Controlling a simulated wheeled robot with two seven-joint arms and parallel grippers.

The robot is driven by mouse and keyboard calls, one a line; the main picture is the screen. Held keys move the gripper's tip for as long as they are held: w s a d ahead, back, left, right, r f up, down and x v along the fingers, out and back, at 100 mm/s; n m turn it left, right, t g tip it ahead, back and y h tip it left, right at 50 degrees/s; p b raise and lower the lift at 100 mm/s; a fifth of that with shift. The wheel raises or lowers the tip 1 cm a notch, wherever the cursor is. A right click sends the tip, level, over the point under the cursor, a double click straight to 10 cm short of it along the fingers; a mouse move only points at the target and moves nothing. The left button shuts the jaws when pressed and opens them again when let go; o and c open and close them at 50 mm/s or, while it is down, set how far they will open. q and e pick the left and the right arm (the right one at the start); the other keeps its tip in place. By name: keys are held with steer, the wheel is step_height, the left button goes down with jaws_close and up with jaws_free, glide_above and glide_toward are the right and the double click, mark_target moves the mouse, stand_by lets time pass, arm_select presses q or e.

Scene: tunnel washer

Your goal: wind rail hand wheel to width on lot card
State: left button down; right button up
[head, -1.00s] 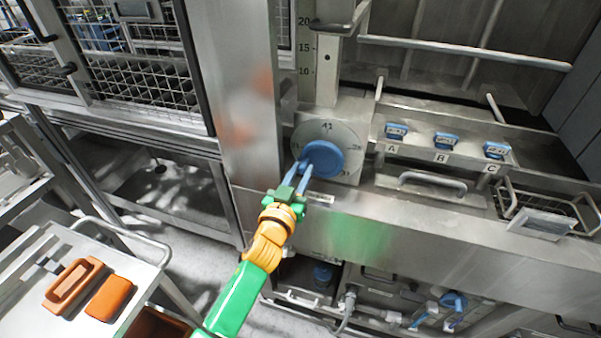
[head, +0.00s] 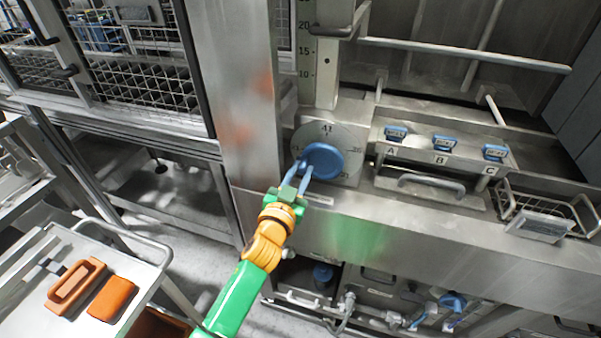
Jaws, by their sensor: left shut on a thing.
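The blue hand wheel (head: 323,160) sits on a round grey dial (head: 350,143) with numbers around its rim; 41 shows at the top. My left gripper (head: 302,177) comes from below and is shut on the wheel's lower left edge. A vertical scale (head: 306,50) marked 10, 15 and 20 stands above the dial. The rails (head: 460,55) run to the right of it. I cannot tell which card is the lot card; a small white card (head: 540,226) sits on a wire basket at the right. My right gripper is not in view.
Blue-topped knobs labelled A (head: 395,132), B (head: 443,142) and C (head: 494,151) stand right of the dial, above a bar handle (head: 432,183). A steel post (head: 235,90) stands close left. A white cart (head: 60,300) with orange items is at lower left.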

arm_select(q)
steer(key=shift+r, duration=0.25)
steer(key=c, duration=0.7)
jaws_free()
steer(key=shift+f, duration=0.15)
steer(key=v, duration=0.7)
